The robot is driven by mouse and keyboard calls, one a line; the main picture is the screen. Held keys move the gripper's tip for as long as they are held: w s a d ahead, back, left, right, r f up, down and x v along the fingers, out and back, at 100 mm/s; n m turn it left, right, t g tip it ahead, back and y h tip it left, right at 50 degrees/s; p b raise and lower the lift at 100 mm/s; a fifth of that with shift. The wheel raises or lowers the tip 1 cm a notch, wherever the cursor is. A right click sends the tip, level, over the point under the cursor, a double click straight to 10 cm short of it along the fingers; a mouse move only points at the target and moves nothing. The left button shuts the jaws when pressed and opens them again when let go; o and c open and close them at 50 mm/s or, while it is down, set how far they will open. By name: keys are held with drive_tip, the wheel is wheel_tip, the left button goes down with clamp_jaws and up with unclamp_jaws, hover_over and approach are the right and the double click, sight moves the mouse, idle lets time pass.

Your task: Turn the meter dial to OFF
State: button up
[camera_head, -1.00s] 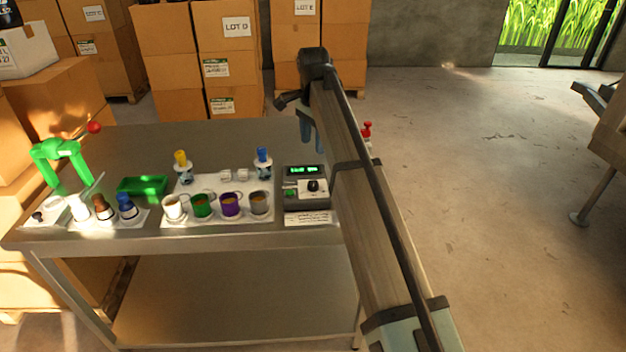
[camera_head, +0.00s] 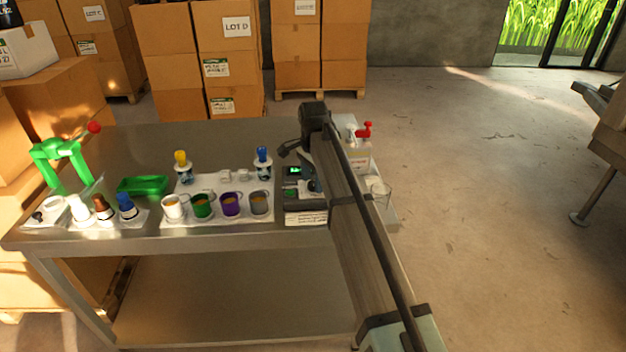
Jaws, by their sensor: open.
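The meter (camera_head: 292,205) is a dark box with a pale panel near the right end of the metal table. Its small screen (camera_head: 294,171) shows green text, partly covered. A green button (camera_head: 290,193) sits at the left of its panel. My gripper (camera_head: 313,184) is open and points down at the meter's panel, over the area of the black dial. The gripper hides most of the dial, so its setting and any contact cannot be told.
Several cups (camera_head: 230,205) of coloured liquid stand left of the meter. Further left are a green tray (camera_head: 143,186), bottles (camera_head: 127,206) and a green press (camera_head: 62,160). A white container with a red tap (camera_head: 364,130) and a clear glass (camera_head: 380,193) stand to the right.

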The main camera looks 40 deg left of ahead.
drive_tip(key=shift+f, duration=0.25)
drive_tip(key=shift+c, duration=0.2)
drive_tip(key=c, duration=1)
drive_tip(key=shift+n, duration=0.4)
drive_tip(key=n, duration=0.5)
drive_tip(key=shift+n, duration=0.3)
drive_tip(key=n, duration=0.5)
drive_tip(key=shift+n, duration=0.4)
